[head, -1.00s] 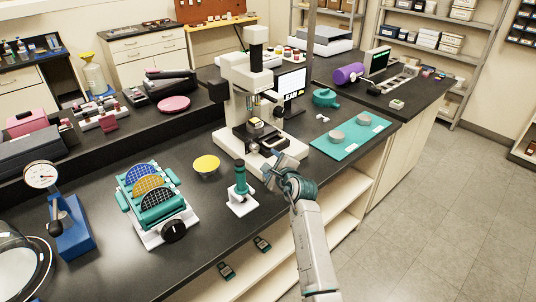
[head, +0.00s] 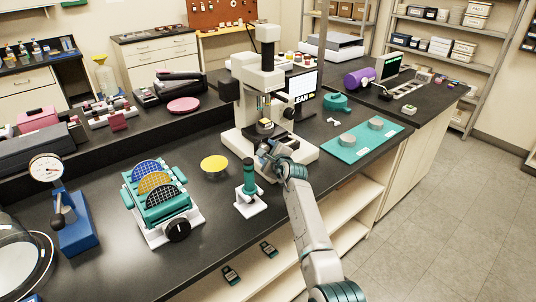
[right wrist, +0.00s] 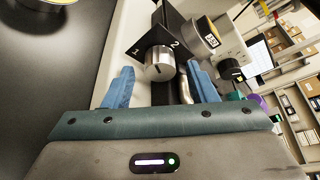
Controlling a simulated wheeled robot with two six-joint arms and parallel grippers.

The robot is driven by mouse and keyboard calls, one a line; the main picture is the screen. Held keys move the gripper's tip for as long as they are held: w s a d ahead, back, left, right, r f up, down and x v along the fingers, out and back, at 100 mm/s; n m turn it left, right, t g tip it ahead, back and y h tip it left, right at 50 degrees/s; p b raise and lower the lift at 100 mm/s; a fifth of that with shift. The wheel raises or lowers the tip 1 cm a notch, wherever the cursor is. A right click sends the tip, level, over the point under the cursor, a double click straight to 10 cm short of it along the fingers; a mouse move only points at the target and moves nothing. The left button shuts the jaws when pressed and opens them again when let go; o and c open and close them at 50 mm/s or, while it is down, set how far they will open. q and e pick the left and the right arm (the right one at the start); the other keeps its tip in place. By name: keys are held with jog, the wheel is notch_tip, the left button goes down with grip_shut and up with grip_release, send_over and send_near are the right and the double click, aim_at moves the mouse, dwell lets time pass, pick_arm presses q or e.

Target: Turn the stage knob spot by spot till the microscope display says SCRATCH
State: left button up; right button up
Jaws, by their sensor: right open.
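The white microscope (head: 258,80) stands on the dark bench. Its display (head: 304,88) behind it reads "LEAN", with the left part of the word hidden by the microscope. The silver stage knob (right wrist: 159,64) has a dark pointer line and sits by a black plate marked 1 and 2 in the right wrist view. My right gripper (head: 266,154) is at the front of the stage. In the right wrist view its blue fingers (right wrist: 160,84) are open, one on each side of the knob, with gaps visible. The head view hides the knob behind the gripper. My left gripper is out of view.
A green-handled tool on a white base (head: 248,188) and a yellow disc (head: 214,164) stand left of my right arm. A teal mat (head: 364,145) lies to the right. A wafer rack (head: 160,200) and a dial gauge stand (head: 76,225) are further left.

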jog(key=c, duration=1)
jog(key=shift+d+r+m+g+y+p, duration=0.1)
jog(key=shift+r+m+g+y+p, duration=0.35)
jog(key=shift+m+p, duration=0.65)
jog(key=shift+d+f+m+g+p, duration=0.1)
jog(key=shift+m+g+p, duration=0.15)
jog(key=shift+m+p, duration=0.15)
jog(key=shift+w+f+m+g+y, duration=0.1)
jog(key=shift+f+m+g+y, duration=0.1)
jog(key=shift+m+g+y, duration=0.25)
jog(key=o, duration=1)
